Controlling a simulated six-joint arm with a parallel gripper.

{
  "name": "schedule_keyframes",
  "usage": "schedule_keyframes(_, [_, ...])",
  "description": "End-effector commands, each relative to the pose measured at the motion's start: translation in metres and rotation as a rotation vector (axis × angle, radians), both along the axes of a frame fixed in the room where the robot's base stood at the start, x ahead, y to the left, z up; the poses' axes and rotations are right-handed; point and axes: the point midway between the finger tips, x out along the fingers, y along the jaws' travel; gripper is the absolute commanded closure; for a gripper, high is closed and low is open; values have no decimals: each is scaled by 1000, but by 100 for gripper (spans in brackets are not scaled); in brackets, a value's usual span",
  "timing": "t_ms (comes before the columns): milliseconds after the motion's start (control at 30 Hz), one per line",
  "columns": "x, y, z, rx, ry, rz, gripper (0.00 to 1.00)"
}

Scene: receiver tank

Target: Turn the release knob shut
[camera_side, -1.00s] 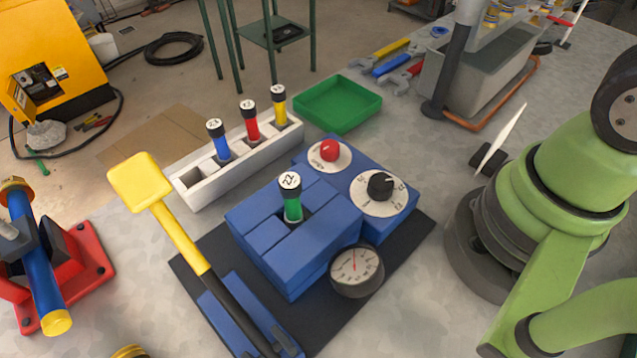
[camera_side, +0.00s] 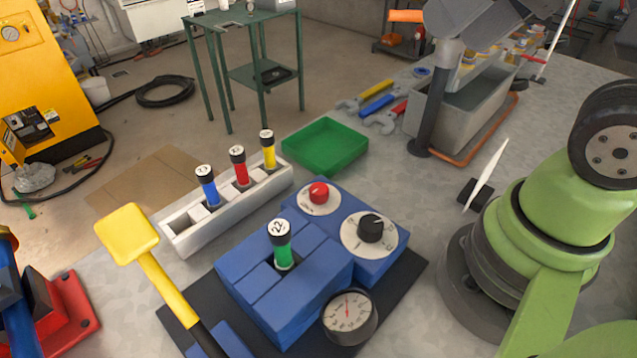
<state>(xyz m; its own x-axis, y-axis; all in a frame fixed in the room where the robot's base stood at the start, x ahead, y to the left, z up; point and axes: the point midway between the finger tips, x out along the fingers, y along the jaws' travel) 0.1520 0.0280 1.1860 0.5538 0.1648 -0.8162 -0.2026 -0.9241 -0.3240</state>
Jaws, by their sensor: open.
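A blue block unit (camera_side: 290,290) stands on a dark mat. At its back is a small red knob (camera_side: 318,192) on a pale round dial. To the right of it is a larger black knob (camera_side: 371,228) on a bigger white dial. The dial lettering is too small to read, so I cannot tell which is the release knob. A green cartridge (camera_side: 281,246) with a black cap marked 22 stands upright in the block. A round gauge (camera_side: 350,316) on the front has a red needle pointing nearly straight up. My gripper is not in view.
A yellow-ended lever (camera_side: 130,234) rises at the left of the block. A white rack (camera_side: 225,215) with blue, red and yellow cartridges stands behind it. A green tray (camera_side: 325,148) lies farther back. A dark post (camera_side: 429,105) and grey bin (camera_side: 463,112) stand at the back right.

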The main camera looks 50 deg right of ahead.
Motion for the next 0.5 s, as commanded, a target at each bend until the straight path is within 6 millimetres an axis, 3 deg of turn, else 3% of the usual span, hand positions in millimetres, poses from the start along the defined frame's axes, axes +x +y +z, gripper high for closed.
schedule_keyframes(267, [61, 13, -29, -170, 192, 292, 42])
schedule_keyframes(500, [109, 35, -90, -306, 355, 604, 42])
